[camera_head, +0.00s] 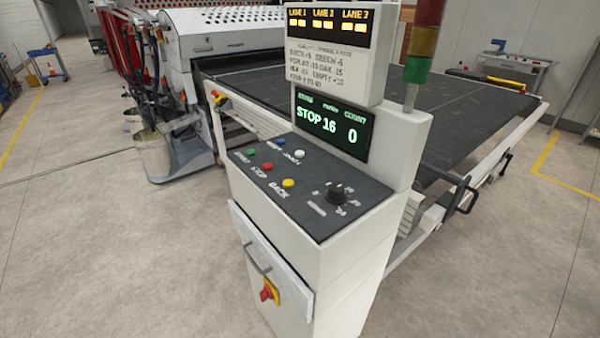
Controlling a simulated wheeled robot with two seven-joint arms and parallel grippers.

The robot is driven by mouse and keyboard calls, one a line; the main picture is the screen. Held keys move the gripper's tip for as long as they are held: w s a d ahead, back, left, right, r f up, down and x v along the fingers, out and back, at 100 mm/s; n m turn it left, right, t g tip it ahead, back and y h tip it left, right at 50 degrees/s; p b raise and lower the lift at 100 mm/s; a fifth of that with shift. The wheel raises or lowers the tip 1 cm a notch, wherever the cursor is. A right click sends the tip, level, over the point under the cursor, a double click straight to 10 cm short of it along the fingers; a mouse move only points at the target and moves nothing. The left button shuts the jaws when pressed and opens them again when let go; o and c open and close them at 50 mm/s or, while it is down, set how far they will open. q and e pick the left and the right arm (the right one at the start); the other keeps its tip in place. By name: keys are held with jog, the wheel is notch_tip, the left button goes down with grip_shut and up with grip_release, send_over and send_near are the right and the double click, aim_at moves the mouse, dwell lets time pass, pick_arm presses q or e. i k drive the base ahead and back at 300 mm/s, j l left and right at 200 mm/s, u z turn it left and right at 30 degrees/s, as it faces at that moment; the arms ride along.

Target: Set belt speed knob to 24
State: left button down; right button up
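The belt speed knob (337,193) is a black dial at the right end of the dark sloped control panel (290,200). Small white scale marks surround it; its exact pointer setting is too small to tell. The green display (332,128) above the panel reads STOP, 16 and 0. Green (252,152), red (267,167), yellow (288,183), blue (267,139) and white (299,154) buttons sit to the left of the knob. Neither of my grippers shows in the head view.
A lane display (328,24) and a light column (421,45) stand above the console. The dark conveyor belt (440,105) runs behind it, with a black handle (462,193) at its side. A red-yellow switch (269,291) is on the cabinet front.

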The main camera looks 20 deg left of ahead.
aim_at(335, 194)
jog(key=l, duration=1.3)
